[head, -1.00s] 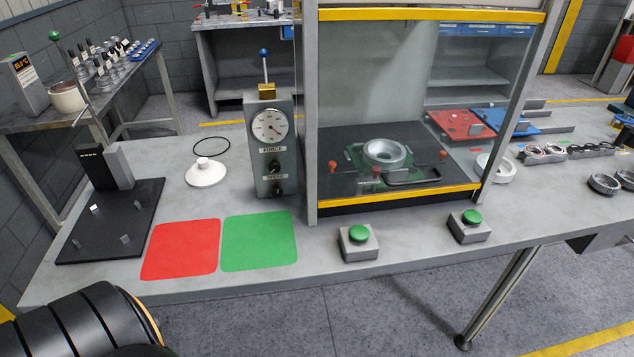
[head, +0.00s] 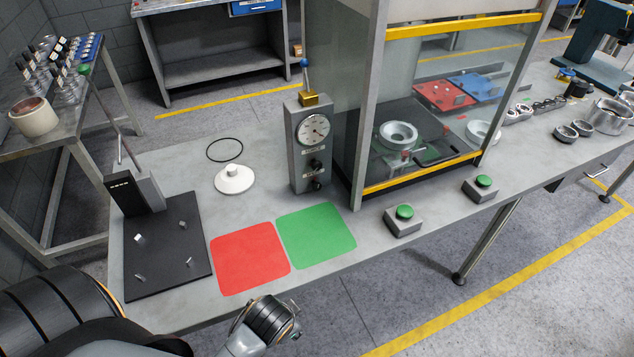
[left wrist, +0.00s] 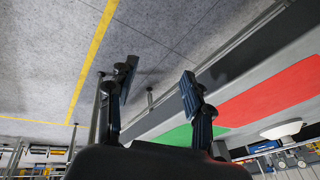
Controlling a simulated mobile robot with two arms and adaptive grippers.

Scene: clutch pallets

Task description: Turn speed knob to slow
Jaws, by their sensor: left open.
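The grey control box (head: 306,150) stands on the bench beside the glazed press, with a round dial (head: 313,129) on its front. Two dark knobs sit below the dial, an upper knob (head: 316,165) and a lower knob (head: 316,185). Their labels and pointer settings are too small to read now; earlier the upper label reads FORCE. In the left wrist view, my left gripper (left wrist: 158,85) is open and empty, its fingers apart over the floor and bench edge, away from the knobs. Its fingers do not show in the head view. My right gripper is not in view.
A red pad (head: 249,259) and a green pad (head: 316,234) lie in front of the box. A white disc part (head: 234,179) lies to its left. Two green-button boxes (head: 404,220) (head: 481,188) stand at right. The press frame (head: 367,110) is close on the box's right.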

